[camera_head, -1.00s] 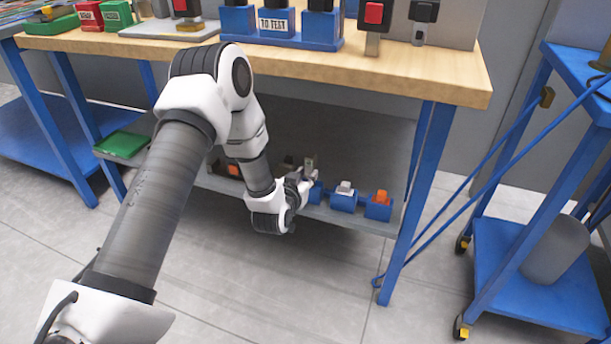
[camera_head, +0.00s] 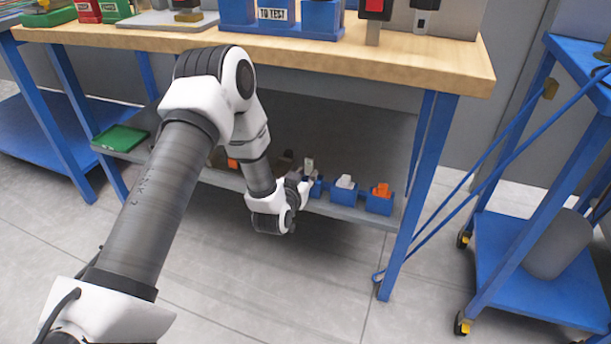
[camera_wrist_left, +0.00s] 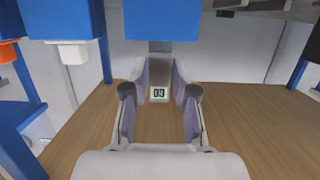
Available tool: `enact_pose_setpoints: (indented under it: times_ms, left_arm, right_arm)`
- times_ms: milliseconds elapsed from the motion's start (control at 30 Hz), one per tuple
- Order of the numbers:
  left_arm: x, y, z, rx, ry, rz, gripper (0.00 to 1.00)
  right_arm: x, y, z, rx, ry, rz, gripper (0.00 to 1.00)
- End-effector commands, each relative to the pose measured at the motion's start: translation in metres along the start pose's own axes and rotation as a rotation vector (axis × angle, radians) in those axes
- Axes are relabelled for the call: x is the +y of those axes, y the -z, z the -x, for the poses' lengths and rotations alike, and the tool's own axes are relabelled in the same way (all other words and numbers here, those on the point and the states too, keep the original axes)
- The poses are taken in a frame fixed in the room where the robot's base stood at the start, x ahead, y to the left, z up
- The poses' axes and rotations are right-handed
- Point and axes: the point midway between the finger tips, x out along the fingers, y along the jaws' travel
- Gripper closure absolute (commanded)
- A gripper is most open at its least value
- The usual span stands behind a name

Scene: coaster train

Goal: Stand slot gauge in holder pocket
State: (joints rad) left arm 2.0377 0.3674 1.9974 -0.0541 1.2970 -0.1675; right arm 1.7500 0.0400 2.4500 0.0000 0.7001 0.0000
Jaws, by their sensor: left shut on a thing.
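The slot gauge (camera_head: 309,164) is a small pale upright piece at the lower shelf. Its face with a dark-on-white label (camera_wrist_left: 159,93) shows between the fingers in the left wrist view. My left gripper (camera_head: 304,185) is shut on the gauge. A blue holder block (camera_head: 317,187) sits at the gauge's lower end; it also shows in the left wrist view (camera_wrist_left: 162,20), which looks upside down. The gauge meets the block there, but how deep it sits in the pocket is hidden. My right gripper is not in view.
To the right on the shelf (camera_head: 350,215) stand a blue block with a white piece (camera_head: 345,194) and one with an orange piece (camera_head: 380,202). The wooden tabletop (camera_head: 400,75) overhangs the shelf. A blue table leg (camera_head: 413,190) bounds it at right.

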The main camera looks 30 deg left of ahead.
Motion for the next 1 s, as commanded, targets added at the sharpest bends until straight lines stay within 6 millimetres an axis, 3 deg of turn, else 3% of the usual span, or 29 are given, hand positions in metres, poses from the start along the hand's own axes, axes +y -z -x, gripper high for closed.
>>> enact_pose_setpoints:
  times_ms: [267, 300, 367, 400, 767, 867, 1000]
  left_arm:
    - [0.000, -0.002, -0.001, 0.003, 0.000, 0.000, 1.00]
    - [0.000, -0.002, -0.001, 0.003, 0.000, 0.000, 0.70]
    - [0.000, -0.002, -0.001, 0.003, 0.000, 0.000, 0.49]
    - [0.000, -0.002, -0.001, 0.002, 0.000, 0.000, 0.44]
    - [0.000, -0.004, 0.005, -0.002, 0.000, 0.001, 0.44]
    - [0.000, -0.004, 0.020, -0.003, 0.000, 0.003, 0.44]
    - [0.000, -0.004, 0.055, -0.003, 0.000, 0.003, 0.44]
  right_arm:
    - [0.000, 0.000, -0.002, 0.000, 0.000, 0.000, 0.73]
    - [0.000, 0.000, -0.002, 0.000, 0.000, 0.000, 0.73]
    - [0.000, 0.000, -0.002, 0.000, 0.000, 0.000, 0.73]
    - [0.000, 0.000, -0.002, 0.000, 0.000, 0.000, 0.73]
    - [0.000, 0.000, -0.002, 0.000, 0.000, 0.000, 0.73]
    - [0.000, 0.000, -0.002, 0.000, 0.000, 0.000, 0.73]
    - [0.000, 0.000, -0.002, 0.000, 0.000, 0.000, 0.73]
